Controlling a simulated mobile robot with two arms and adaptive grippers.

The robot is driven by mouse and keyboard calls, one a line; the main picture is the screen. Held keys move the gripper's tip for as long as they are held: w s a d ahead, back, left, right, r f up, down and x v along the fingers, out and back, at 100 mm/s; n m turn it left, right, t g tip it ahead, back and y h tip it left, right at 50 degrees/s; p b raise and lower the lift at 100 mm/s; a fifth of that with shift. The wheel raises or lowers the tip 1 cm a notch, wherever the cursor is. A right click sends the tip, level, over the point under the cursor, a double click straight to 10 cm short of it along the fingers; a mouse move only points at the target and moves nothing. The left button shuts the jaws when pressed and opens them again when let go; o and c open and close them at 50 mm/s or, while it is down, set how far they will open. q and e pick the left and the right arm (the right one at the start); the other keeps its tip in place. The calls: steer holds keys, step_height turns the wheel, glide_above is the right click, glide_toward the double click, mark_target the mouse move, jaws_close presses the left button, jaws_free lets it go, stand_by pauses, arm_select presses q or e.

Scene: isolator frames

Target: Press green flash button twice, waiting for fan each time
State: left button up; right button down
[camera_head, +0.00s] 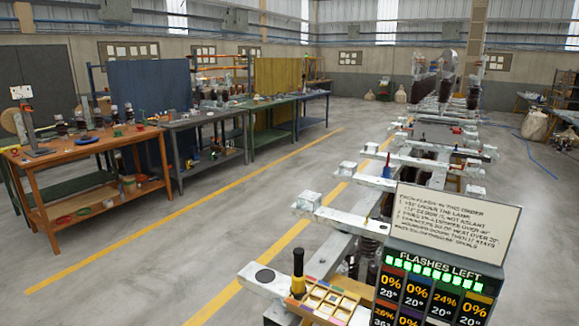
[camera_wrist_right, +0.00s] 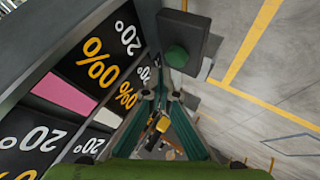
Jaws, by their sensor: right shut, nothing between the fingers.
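The green flash button (camera_wrist_right: 177,57) is a dark green dome on a dark box in the right wrist view. My right gripper (camera_wrist_right: 160,93) is shut and empty, with its tips pointing toward the button. The tips look just short of it; I cannot tell whether they touch. The display panel (camera_head: 432,270) in the head view reads "FLASHES LEFT" above a row of green squares and tiles with percentages and temperatures; one reads 24%, another 26%. Its tiles (camera_wrist_right: 95,72) also fill the left of the right wrist view. I cannot make out a fan. My left gripper is out of view.
A written sign (camera_head: 455,222) stands above the panel. Pale frames run back into the hall. Workbenches (camera_head: 95,145) line the left. The floor between is clear.

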steer(key=shift+f, duration=0.1)
stand_by(0.6)
steer(key=shift+f, duration=0.35)
steer(key=shift+f+b, duration=0.45)
steer(key=shift+f, duration=0.2)
stand_by(0.6)
steer(key=shift+r, duration=0.1)
steer(key=shift+r+p, duration=1)
steer(key=shift+p, duration=0.05)
step_height(320, 180, up, 6)
steer(key=p, duration=0.6)
